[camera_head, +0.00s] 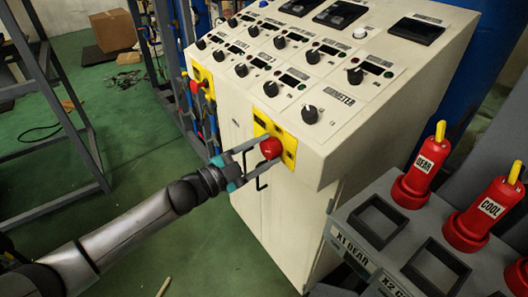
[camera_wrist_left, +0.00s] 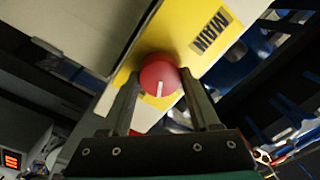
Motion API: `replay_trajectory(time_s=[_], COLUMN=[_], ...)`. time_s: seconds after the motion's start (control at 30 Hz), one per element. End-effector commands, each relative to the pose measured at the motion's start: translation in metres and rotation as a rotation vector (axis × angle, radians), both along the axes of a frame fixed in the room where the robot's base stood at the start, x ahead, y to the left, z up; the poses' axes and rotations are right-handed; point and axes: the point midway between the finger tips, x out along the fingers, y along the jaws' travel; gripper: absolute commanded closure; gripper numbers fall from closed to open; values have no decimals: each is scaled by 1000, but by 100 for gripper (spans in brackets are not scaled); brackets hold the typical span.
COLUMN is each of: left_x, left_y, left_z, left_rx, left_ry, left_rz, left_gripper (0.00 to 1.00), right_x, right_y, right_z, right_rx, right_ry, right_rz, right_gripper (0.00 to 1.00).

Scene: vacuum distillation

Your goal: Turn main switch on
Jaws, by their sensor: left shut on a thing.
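The main switch is a round red knob (camera_head: 270,148) on a yellow plate (camera_head: 287,141) on the front face of the cream control cabinet. In the left wrist view the red knob (camera_wrist_left: 159,76) shows a white line pointing down toward my gripper, and the yellow plate (camera_wrist_left: 187,50) carries a black MAIN label (camera_wrist_left: 211,32). My left gripper (camera_head: 262,151) comes from the lower left and is shut on the knob, with one finger on each side of it. My right gripper is not in view.
The cabinet's sloped top has several black knobs (camera_head: 309,114) and small displays. Another red switch (camera_head: 196,86) on yellow sits farther left. A grey rack (camera_head: 385,225) with red GEAR and COOL holders stands at the right. A metal frame (camera_head: 75,120) stands at left; green floor between is mostly clear.

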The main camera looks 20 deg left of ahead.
Motion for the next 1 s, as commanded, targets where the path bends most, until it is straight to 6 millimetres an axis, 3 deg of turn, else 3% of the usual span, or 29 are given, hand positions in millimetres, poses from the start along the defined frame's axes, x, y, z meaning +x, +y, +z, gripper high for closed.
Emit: replay_trajectory(time_s=[0.5,1.0], left_x=[0,0], left_y=[0,0], left_z=[-2,-2], left_rx=[326,429], left_ry=[-254,-335], left_rz=[1,0], left_gripper=[93,93], right_x=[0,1], right_y=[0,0], right_z=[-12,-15], right_rx=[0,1], right_ry=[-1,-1], right_rz=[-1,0], right_gripper=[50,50])
